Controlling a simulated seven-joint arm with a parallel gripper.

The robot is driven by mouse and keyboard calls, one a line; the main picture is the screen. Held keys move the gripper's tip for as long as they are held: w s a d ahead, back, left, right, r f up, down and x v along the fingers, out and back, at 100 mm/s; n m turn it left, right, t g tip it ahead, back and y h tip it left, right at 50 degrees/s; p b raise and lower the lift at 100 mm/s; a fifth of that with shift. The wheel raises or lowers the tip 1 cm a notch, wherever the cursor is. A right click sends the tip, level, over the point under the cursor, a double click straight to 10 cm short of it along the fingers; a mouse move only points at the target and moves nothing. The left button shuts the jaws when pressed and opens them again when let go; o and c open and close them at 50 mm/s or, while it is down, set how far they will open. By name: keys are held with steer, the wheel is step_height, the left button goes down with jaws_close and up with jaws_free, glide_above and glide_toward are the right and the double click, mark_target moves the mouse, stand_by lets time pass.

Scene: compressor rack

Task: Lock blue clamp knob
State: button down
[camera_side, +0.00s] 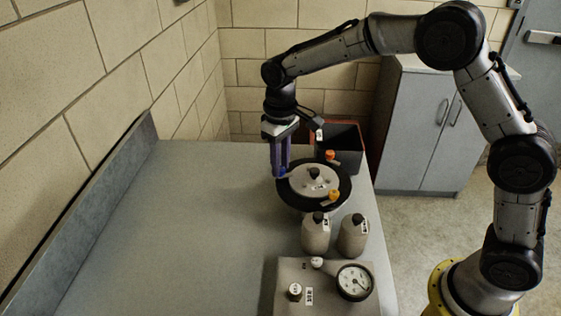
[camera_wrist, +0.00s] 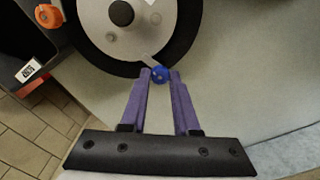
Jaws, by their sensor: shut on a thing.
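The blue clamp knob (camera_wrist: 160,74) sits at the rim of the round lidded vessel (camera_wrist: 105,58), at the end of a short metal arm. My gripper (camera_wrist: 159,76) has its two purple fingers on either side of the knob and is shut on it. In the side view my gripper (camera_side: 282,172) points down at the left rim of the vessel (camera_side: 290,195), and only a little of the blue knob (camera_side: 283,170) shows there.
A dark bin (camera_side: 345,138) with a red edge stands behind the vessel. Two grey bottles (camera_side: 316,236) and (camera_side: 353,238) a second bottle stand in front. A gauge box (camera_side: 325,285) is at the near edge. The left of the table (camera_side: 180,230) is clear.

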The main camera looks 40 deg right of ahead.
steer(key=shift+r+m, duration=0.1)
steer(key=shift+m, duration=2)
steer(key=c, duration=0.7)
jaws_free()
steer(key=shift+o, duration=0.2)
step_height(320, 180, up, 14)
